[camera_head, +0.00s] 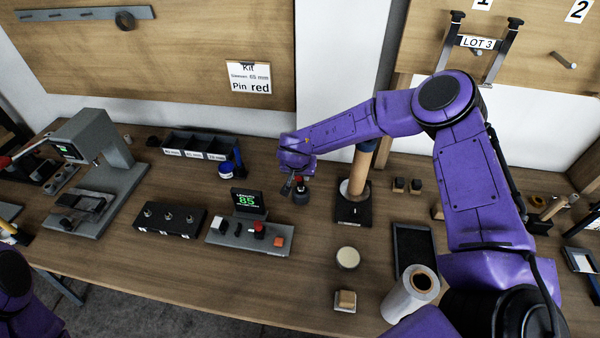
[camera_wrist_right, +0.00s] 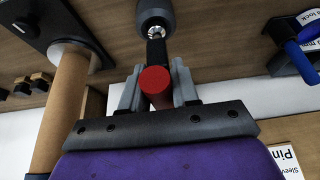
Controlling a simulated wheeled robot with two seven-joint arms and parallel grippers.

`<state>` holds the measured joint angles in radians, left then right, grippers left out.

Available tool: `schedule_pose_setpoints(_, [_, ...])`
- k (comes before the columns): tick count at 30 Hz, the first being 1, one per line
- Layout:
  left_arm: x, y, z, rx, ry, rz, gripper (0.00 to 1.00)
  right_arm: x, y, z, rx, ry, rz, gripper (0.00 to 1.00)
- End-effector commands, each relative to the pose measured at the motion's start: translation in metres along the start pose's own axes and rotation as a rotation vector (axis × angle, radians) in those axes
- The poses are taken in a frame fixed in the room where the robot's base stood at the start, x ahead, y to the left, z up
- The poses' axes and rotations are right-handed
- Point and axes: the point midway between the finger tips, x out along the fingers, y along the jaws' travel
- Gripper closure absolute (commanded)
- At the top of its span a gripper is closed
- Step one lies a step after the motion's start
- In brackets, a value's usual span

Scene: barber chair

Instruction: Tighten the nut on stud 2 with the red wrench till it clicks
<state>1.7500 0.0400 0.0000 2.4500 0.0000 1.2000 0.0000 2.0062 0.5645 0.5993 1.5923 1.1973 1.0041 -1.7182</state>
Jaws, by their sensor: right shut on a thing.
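A black block (camera_head: 168,219) with three stud-like tops stands front left, apart from the gripper. Its labels are too small to read, so stud 2 and its nut are not certain. My left gripper is out of view.
A grey console (camera_head: 249,236) with a display reading 85 stands right of the black block. A grey press (camera_head: 100,160) is at left.

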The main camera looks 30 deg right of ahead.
Motion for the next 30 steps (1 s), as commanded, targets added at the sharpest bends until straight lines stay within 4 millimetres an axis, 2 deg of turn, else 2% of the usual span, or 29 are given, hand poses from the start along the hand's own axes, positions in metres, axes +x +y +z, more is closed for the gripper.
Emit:
schedule_pose_setpoints(29, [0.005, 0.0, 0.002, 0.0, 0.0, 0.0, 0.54, 0.013, 0.0, 0.005, 0.001, 0.002, -0.001, 1.0])
schedule_pose_setpoints(30, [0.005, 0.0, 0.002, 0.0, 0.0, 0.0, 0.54, 0.013, 0.0, 0.005, 0.001, 0.001, -0.001, 0.57])
